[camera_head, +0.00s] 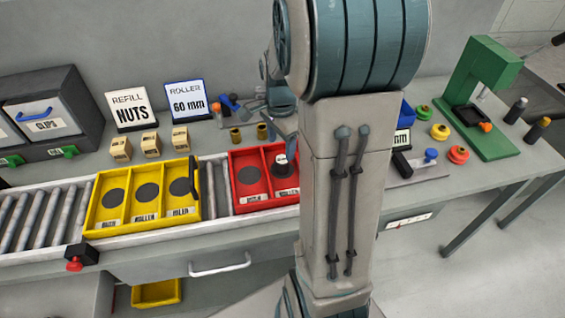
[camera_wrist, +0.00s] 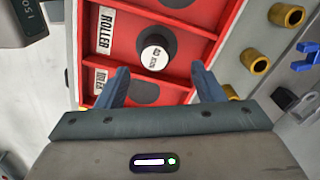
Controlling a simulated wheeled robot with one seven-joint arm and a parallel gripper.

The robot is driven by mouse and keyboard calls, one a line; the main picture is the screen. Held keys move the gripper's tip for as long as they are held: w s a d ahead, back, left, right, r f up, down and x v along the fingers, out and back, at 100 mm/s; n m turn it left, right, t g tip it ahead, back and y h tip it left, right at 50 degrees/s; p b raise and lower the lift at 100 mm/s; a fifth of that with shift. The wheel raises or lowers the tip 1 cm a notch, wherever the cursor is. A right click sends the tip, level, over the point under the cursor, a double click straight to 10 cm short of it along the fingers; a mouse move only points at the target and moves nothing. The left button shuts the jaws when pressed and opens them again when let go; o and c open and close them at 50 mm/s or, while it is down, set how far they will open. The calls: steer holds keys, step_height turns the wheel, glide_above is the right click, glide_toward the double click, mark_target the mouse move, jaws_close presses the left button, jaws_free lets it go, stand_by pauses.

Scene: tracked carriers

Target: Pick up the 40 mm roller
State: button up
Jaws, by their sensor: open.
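The roller (camera_wrist: 155,52) is a dark cylinder with a white top, whose small rotated label appears to read 40 mm. It stands upright in the ROLLER compartment of the red carrier (camera_wrist: 175,9). My gripper (camera_wrist: 163,84) is open and empty. In the wrist view its two fingers lie below the roller, one toward each side, and do not touch it. My arm hides part of the carrier in the head view.
A yellow carrier (camera_head: 91,216) with empty dark round spots sits left on the roller conveyor (camera_head: 62,208). A ROLLER 60 mm sign (camera_head: 186,97) and brass bushings (camera_head: 236,135) stand behind. A green press (camera_head: 487,75) and coloured knobs stand at right.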

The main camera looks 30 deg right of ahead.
mark_target(282, 159)
steer(key=shift+f, duration=0.85)
steer(key=f, duration=0.4)
steer(key=shift+s+p, duration=0.4)
steer(key=shift+f, duration=0.65)
steer(key=shift+c, duration=0.3)
steer(key=c, duration=1.1)
